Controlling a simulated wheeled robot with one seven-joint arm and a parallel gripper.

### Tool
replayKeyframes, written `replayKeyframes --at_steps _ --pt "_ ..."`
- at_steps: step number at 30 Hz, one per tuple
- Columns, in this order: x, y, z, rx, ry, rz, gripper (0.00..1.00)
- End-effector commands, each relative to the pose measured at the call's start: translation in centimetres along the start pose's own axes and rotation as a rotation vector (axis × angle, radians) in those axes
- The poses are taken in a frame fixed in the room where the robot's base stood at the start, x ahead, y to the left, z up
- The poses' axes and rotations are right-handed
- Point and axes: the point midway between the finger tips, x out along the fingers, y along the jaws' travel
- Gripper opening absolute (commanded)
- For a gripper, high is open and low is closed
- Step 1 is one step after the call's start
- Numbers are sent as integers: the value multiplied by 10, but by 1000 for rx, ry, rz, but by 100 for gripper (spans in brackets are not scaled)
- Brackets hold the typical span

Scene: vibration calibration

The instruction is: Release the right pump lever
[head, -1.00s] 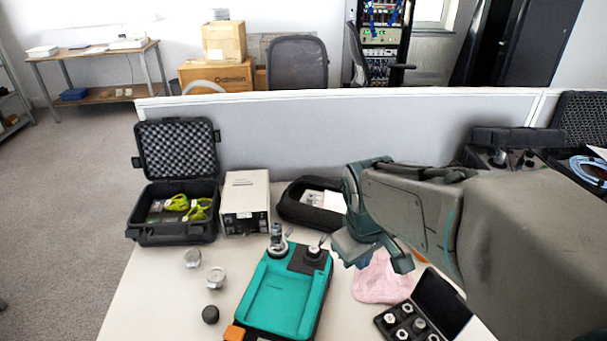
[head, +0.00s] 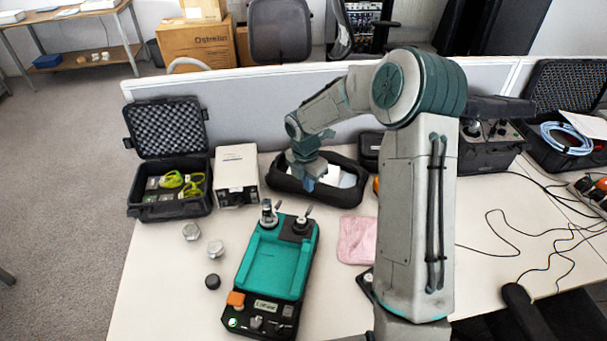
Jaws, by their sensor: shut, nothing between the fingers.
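A teal and black pump unit (head: 275,264) lies on the table with a knob or fitting on each side of its far end. The right fitting is a dark round piece with a small thin lever (head: 308,210) sticking up and tilted to the right. My gripper (head: 308,186) is shut and empty. In the picture it is just above the right lever, over the near edge of the open black case; it appears apart from the lever, but the depth gap is hard to judge.
An open black case (head: 139,209) with yellow-green items and a white box instrument (head: 236,188) stand at the left. Metal weights (head: 215,248) lie left of the pump. A pink cloth (head: 357,250) lies right. A grey partition (head: 240,103) stands behind the table.

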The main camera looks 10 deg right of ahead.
Motion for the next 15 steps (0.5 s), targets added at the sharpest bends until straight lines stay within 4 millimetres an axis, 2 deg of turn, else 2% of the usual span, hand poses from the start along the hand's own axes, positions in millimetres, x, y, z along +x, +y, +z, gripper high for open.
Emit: replayKeyframes --at_steps 6,15 --pt "19 23 7 -229 49 30 0" --pt "32 30 8 -307 59 45 0"
